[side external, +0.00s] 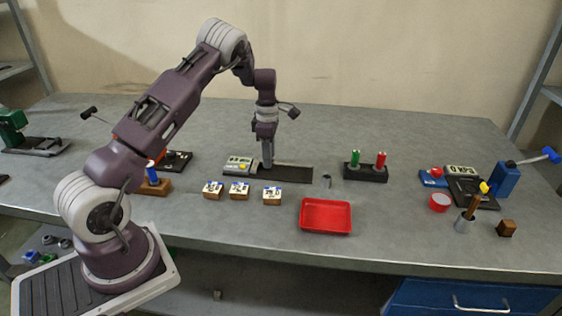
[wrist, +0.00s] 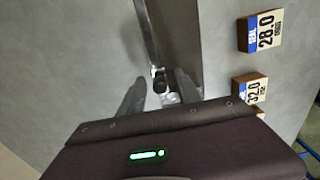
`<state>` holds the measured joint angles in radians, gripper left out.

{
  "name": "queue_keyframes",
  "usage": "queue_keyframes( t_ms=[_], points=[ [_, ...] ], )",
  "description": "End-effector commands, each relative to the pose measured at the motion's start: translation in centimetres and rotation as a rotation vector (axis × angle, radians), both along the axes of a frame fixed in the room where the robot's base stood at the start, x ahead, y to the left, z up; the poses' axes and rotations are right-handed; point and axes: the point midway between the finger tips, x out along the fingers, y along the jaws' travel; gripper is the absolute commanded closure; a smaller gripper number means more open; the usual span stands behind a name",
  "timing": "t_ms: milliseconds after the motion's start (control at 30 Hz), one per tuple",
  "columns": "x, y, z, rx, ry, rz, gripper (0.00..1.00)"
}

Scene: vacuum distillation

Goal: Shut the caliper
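The caliper appears as a grey metal bar (wrist: 158,35) on a dark plate in the wrist view, with a small dark knob (wrist: 159,82) at its near end. In the side view the dark plate (side external: 292,174) lies mid-table, and my gripper (side external: 267,165) points down over its left part. In the wrist view my gripper's two grey fingers (wrist: 160,80) stand apart, one on each side of the knob, with visible gaps. My wrist housing hides what lies nearer. The caliper's jaws are not clear in either view.
Several numbered blocks (side external: 239,190) sit in front, and one numbered 28.0 (wrist: 262,31) shows in the wrist view. A red tray (side external: 326,216) lies front right. A black holder (side external: 366,173) stands right of the plate.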

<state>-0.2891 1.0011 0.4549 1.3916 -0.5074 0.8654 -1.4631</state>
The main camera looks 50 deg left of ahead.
Motion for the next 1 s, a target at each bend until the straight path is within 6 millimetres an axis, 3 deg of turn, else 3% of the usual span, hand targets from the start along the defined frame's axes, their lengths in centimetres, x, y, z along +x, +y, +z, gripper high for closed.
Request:
queue_keyframes(
  t_ms=[367, 1000],
  points=[
    [0.0, 0.0, 0.3, 0.001, -0.001, 0.000, 0.60],
    [0.0, 0.0, 6.7, 0.000, -0.001, 0.000, 0.60]
  ],
)
